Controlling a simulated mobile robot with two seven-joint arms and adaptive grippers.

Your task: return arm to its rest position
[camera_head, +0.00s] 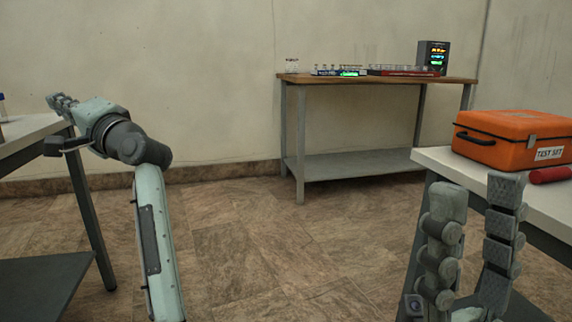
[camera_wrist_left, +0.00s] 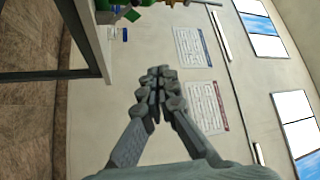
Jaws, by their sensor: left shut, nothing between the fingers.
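My left arm comes up from the bottom of the head view and bends left. Its gripper (camera_head: 62,101) is near the edge of the left table, and how far it is from the table top is hard to tell. In the left wrist view the left gripper (camera_wrist_left: 157,72) has its fingertips together with nothing between them. My right gripper (camera_head: 472,192) stands upright at the lower right of the head view. Its two fingers are apart and nothing is between them.
A left table (camera_head: 30,127) is beside my left gripper. A right table (camera_head: 436,158) bears an orange test case (camera_head: 515,137) and a red cylinder (camera_head: 550,175). A wooden-topped bench (camera_head: 300,78) with small instruments stands at the back wall. The tiled floor (camera_head: 255,240) between them is clear.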

